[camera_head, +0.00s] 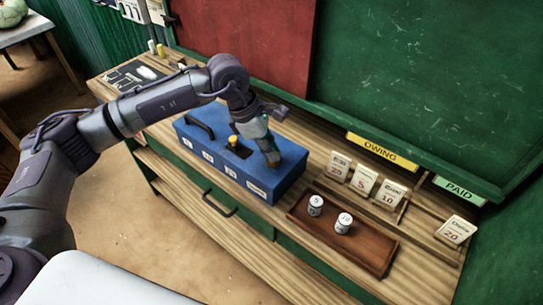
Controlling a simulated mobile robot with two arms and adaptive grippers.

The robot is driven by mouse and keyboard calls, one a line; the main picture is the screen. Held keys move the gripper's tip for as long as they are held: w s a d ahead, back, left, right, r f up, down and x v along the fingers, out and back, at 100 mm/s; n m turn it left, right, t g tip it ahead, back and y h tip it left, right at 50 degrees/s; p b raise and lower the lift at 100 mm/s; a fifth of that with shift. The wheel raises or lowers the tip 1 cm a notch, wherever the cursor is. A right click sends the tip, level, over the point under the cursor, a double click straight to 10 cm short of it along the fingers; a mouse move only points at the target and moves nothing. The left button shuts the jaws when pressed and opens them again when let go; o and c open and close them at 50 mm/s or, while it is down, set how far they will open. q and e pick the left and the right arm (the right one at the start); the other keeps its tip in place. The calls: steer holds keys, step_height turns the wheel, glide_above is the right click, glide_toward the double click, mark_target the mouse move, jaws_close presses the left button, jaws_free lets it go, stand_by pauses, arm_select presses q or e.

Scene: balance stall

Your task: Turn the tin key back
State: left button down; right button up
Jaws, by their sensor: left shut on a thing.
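The blue tin (215,155) stands on the wooden counter, its lid shut and its black handle (199,127) at the left. A small yellow knob (233,141) stands on a dark plate on the lid. My left arm comes in from the left over the tin. My left gripper (271,157) points down at the right part of the lid, its fingers shut on the tin key. The key is hidden by the fingers, so its angle cannot be told. My right gripper is not in view.
A brown wooden tray (368,251) with two white labelled cylinders (343,223) lies right of the tin. A green board (430,80) rises behind the counter.

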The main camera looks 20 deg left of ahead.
arm_select(q)
steer(key=n+b, duration=0.2)
steer(key=n+t+b, duration=0.1)
steer(key=n+b, duration=0.1)
steer(key=n+t+y+b, duration=0.1)
steer(key=n+b, duration=0.1)
steer(key=shift+s+f, duration=0.1)
steer(key=shift+f, duration=0.15)
steer(key=n+y+b, duration=0.1)
steer(key=n+b, duration=0.1)
steer(key=shift+d+r+n+t, duration=0.1)
steer(key=shift+n+t, duration=0.3)
steer(key=shift+r+n+y+b, duration=0.1)
steer(key=shift+n+y+b, duration=0.3)
steer(key=shift+n+b, duration=0.65)
steer(key=shift+n, duration=0.25)
steer(key=c, duration=1.2)
jaws_free()
steer(key=shift+c, duration=0.2)
steer(key=shift+r, duration=0.1)
steer(key=v, duration=1.2)
steer(key=shift+s, duration=0.2)
